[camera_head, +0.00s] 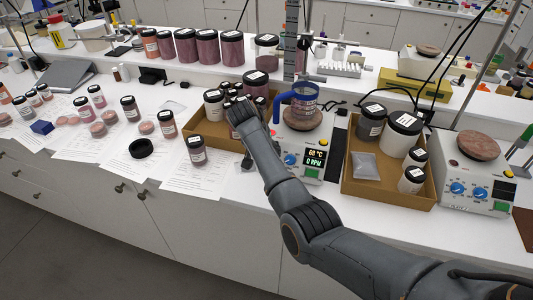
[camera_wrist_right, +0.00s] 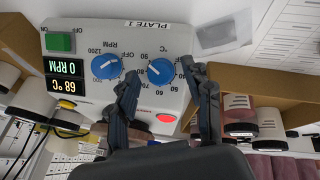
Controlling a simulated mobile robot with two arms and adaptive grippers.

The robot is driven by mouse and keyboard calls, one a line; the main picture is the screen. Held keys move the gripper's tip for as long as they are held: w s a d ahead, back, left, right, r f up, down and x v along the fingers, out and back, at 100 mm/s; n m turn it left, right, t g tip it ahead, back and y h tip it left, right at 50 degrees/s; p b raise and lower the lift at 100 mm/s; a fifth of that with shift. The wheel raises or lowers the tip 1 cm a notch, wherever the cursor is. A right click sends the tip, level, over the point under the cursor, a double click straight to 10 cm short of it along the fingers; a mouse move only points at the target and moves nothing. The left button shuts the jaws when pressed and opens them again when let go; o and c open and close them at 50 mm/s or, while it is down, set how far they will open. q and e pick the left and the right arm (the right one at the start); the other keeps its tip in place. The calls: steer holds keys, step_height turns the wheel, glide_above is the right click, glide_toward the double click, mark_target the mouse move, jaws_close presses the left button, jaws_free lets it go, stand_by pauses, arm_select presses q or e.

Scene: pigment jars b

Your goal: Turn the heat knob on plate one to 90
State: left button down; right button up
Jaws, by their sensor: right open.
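Plate one (camera_wrist_right: 85,35) appears upside down in the right wrist view, labelled PLATE 1. Its blue heat knob (camera_wrist_right: 160,71), with the °C scale, lies between the fingers of my open right gripper (camera_wrist_right: 164,88); I cannot tell whether they touch it. The exact knob setting is too small to read. The blue RPM knob (camera_wrist_right: 106,66) is beside it. The display (camera_wrist_right: 65,77) reads 68 °C and 0 RPM. In the head view my right arm crosses in front of plate one (camera_head: 313,141), and the heat knob is hidden. My left gripper is out of view.
A glass vessel with a blue holder (camera_head: 305,100) stands over plate one. Cardboard trays of jars flank it, one to the left (camera_head: 218,139) and one to the right (camera_head: 387,194). A second hot plate (camera_head: 478,178) stands further right. Jars and papers cover the left bench.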

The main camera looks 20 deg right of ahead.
steer(key=v, duration=1.1)
steer(key=shift+a+r, duration=0.2)
steer(key=shift+r, duration=0.05)
steer(key=shift+s, duration=0.1)
